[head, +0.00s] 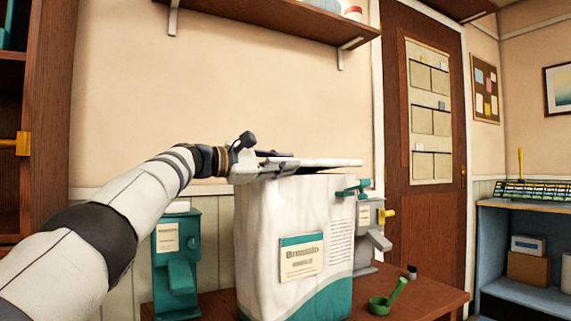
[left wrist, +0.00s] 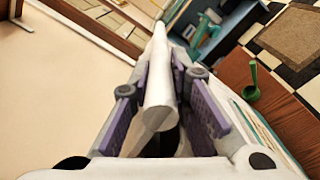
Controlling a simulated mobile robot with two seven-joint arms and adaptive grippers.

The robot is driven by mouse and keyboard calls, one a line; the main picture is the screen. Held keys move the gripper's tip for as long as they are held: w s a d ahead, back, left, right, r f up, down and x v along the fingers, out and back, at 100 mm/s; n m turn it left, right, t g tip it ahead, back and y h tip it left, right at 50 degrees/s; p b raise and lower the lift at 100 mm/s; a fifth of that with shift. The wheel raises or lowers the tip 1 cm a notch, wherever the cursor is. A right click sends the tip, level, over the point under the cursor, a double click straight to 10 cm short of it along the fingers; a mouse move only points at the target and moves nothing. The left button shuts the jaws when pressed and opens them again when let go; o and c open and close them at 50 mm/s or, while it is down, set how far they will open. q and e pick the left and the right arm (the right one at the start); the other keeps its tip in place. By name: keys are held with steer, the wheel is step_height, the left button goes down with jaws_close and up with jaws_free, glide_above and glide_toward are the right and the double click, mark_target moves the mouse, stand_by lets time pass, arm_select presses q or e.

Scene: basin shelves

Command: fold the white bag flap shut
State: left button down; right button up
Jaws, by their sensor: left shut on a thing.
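A large white bag (head: 300,215) with a teal base and a printed label stands upright on the wooden table. Its white flap (head: 335,162) lies as a thin, nearly level strip along the top and reaches past the bag's right edge. My left gripper (head: 285,164) is at the bag's top left and is shut on the flap. In the left wrist view, the flap (left wrist: 160,112) runs away from me like a pale bar between the purple-padded fingers of the gripper (left wrist: 162,85). The bag's opening is mostly hidden. My right gripper is not in view.
A teal dispenser (head: 177,262) stands left of the bag, and a grey one (head: 372,235) with a yellow tap is behind its right side. A green scoop (head: 388,298) lies on the table (head: 430,297) at front right. A wall shelf (head: 275,18) hangs above.

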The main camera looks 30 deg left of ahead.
arm_select(q)
steer(key=shift+d, duration=0.1)
steer(key=c, duration=1.5)
jaws_free()
steer(key=shift+s+a, duration=0.25)
steer(key=v, duration=1.1)
steer(key=shift+s, duration=0.25)
